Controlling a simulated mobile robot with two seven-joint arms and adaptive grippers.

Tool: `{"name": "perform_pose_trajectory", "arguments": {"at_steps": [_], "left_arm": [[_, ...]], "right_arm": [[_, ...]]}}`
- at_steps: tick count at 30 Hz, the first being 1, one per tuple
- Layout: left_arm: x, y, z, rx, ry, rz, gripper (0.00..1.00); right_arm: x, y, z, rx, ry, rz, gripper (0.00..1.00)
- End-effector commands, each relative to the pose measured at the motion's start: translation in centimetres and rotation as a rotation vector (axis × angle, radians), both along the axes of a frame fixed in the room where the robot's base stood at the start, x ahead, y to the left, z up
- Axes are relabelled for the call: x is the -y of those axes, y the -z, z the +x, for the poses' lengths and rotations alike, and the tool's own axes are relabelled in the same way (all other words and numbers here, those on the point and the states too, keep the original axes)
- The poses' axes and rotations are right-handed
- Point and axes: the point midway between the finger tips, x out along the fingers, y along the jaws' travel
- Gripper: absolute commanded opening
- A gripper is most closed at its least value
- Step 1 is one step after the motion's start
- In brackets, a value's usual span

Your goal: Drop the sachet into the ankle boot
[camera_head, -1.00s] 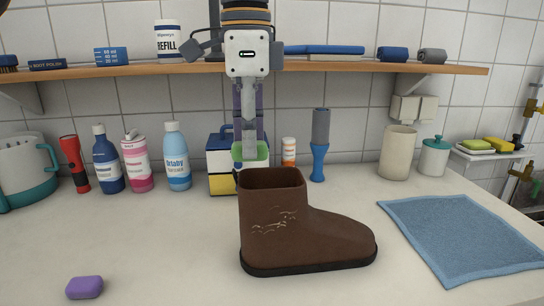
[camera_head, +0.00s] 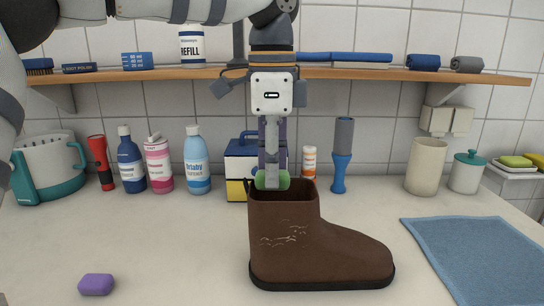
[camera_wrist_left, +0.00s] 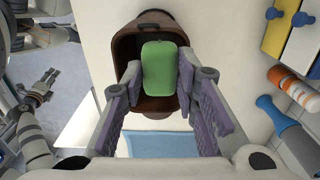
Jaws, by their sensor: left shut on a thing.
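The brown ankle boot (camera_head: 315,245) stands upright on the counter, its toe to the right and its shaft open at the top. My left gripper (camera_head: 272,182) points down over the shaft and is shut on the green sachet (camera_head: 282,181). The sachet's lower edge is at about the height of the boot's rim. In the left wrist view the sachet (camera_wrist_left: 160,68) is between the two finger pads, over the boot's opening (camera_wrist_left: 147,103). My right gripper (camera_wrist_left: 42,85) shows small and far off at the left of that view; its jaws are unclear.
A shelf (camera_head: 400,76) runs above. A purple soap bar (camera_head: 96,285) lies at front left, a blue towel (camera_head: 480,255) at right.

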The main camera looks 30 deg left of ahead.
Motion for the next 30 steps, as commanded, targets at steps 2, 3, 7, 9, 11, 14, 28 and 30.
{"name": "perform_pose_trajectory", "arguments": {"at_steps": [2, 3, 7, 9, 11, 14, 28, 30], "left_arm": [[0.0, 0.0, 0.0, 0.000, 0.000, 0.000, 0.30], [0.0, 0.0, 0.0, 0.000, 0.000, 0.000, 0.39], [0.0, 0.0, 0.0, 0.000, 0.000, 0.000, 0.51], [0.0, 0.0, 0.0, 0.000, 0.000, 0.000, 0.51], [0.0, 0.0, 0.0, 0.000, 0.000, 0.000, 0.51], [0.0, -0.1, 0.0, 0.000, 0.000, 0.000, 0.51], [0.0, -10.5, 0.1, 0.003, -0.003, 0.002, 0.51], [0.0, -11.3, 0.1, 0.001, -0.003, 0.001, 0.51]], "right_arm": [[0.0, 0.0, 0.0, 0.000, 0.000, 0.000, 0.40], [0.0, 0.0, 0.0, 0.000, 0.000, 0.000, 0.40], [0.0, 0.0, 0.0, 0.000, 0.000, 0.000, 0.40], [0.0, 0.0, 0.0, 0.000, 0.000, 0.000, 0.40], [0.0, 0.0, 0.0, 0.000, 0.000, 0.000, 0.40], [0.0, 0.0, 0.0, 0.000, 0.000, 0.000, 0.40], [0.0, 0.0, 0.0, 0.000, 0.000, 0.000, 0.40], [0.0, 0.0, 0.0, 0.000, 0.000, 0.000, 0.40]]}}
